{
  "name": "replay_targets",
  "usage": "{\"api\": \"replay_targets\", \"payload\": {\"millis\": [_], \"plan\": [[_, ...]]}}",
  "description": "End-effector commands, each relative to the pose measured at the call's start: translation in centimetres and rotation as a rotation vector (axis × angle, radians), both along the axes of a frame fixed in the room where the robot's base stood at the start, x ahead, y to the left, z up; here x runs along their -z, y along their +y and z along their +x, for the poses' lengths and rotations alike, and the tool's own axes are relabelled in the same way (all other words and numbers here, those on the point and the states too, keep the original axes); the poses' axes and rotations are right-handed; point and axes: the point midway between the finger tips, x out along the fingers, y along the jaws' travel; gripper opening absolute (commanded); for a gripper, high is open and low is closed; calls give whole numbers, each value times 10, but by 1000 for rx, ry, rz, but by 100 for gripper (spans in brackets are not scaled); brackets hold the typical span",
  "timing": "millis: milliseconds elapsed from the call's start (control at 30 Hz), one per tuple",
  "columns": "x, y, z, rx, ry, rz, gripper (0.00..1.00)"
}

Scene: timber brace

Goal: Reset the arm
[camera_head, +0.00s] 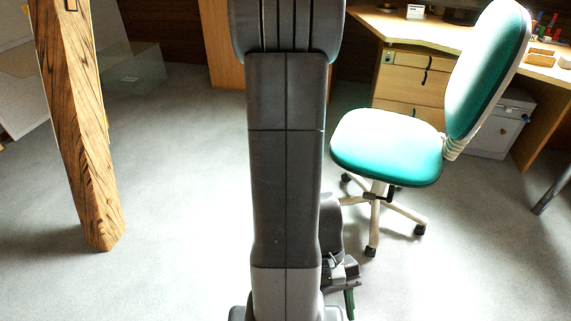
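My dark arm (287,160) stands upright through the middle of the picture and hides what lies behind it. What looks like my gripper (346,284) shows low, just right of the arm, partly hidden behind it. A thin dark green part points down below it. Its fingers are too small and covered to tell whether they are open or shut. A thick timber post (82,125) with strong grain stands at the left, tilted in the picture, its lower end at the floor. It is well apart from my gripper.
A green office chair (388,148) on a wheeled base stands close right of my arm. A wooden desk (425,30) with drawers (413,80) is behind it. A white cabinet (497,125) stands under the desk. Grey floor (185,190) is clear between post and arm.

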Motion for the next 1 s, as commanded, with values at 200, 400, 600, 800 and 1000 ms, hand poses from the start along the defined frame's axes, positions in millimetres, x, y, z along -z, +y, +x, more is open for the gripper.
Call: {"api": "replay_targets", "payload": {"millis": [200,400,600,800,1000], "plan": [[3,5,8,-41,-47,31,46],[-6,16,18,-44,-125,72,46],[-11,22,25,-44,-172,96,46],[-11,24,26,-45,-186,103,46],[-11,24,26,-45,-185,103,46]]}}
